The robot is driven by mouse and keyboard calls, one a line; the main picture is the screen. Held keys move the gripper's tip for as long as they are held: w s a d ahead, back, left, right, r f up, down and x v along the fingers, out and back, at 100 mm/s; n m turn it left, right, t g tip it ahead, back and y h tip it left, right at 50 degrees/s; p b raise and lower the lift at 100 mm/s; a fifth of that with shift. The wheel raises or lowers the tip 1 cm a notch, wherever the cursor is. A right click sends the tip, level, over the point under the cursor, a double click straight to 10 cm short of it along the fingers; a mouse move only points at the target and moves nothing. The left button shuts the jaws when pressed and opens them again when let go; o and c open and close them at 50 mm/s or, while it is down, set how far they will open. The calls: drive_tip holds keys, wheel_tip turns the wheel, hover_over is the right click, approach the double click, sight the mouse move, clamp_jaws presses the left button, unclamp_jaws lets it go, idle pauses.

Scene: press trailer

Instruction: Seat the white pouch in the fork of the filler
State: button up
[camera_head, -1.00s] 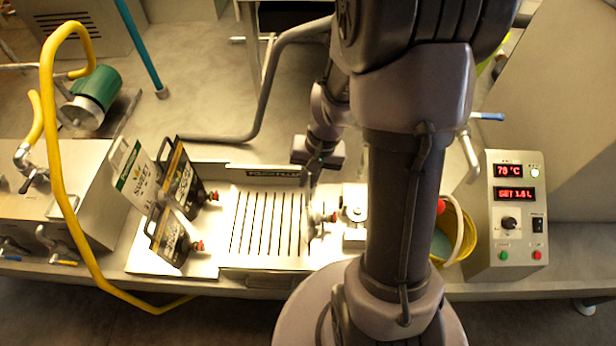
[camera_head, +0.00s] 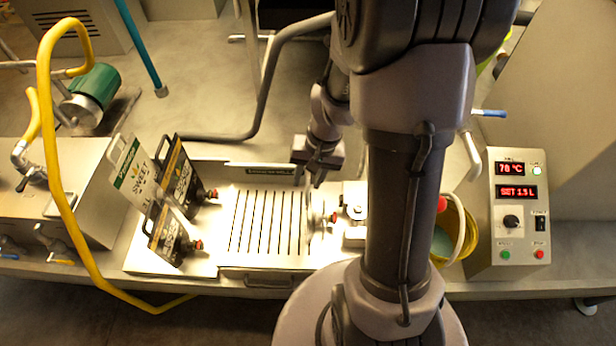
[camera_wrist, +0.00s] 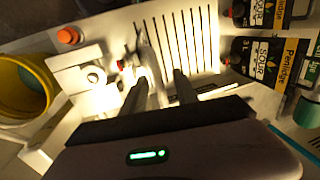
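A white pouch with a green band and "SWEET" lettering (camera_head: 136,174) stands tilted at the left end of the filler tray, its lower part hidden behind a black pouch. The filler block (camera_head: 355,213) stands right of the slotted grate, partly hidden by my arm; it also shows in the wrist view (camera_wrist: 88,76). A thin pale piece (camera_wrist: 148,52) with a red cap stands beside the block; whether it is a pouch or the fork, I cannot tell. My gripper (camera_head: 308,178) is above the grate's far right side. In the wrist view its fingers (camera_wrist: 160,78) are apart, with nothing clearly gripped.
Two black pouches (camera_head: 180,178) (camera_head: 168,238) with red caps stand beside the white one. The slotted grate (camera_head: 265,222) is clear in its middle. A yellow hose (camera_head: 75,215) loops at left. A yellow bucket (camera_head: 460,235) and control box (camera_head: 517,215) stand at right.

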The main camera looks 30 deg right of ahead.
wheel_tip(320, 180, up, 17)
drive_tip(key=s+d+p, duration=0.2)
drive_tip(key=d+p, duration=0.1)
drive_tip(key=p, duration=0.1)
drive_tip(key=s+a+f+t+b, duration=0.1)
drive_tip(key=s+a+f+b, duration=0.2)
drive_tip(key=a+f+b, duration=0.1)
drive_tip(key=s+a+f+n+t+b, duration=0.1)
drive_tip(key=s+a+f+t+b, duration=0.1)
drive_tip(key=a+b, duration=0.5)
drive_tip(key=s+a+f+n+t+b, duration=0.1)
drive_tip(key=s+a+f+b, duration=0.3)
drive_tip(key=b, duration=0.5)
drive_tip(key=shift+s+a+f+t, duration=0.15)
drive_tip(key=shift+a+f+t, duration=0.15)
drive_tip(key=shift+a+f, duration=0.75)
drive_tip(key=shift+a+r, duration=0.2)
drive_tip(key=shift+r, duration=0.05)
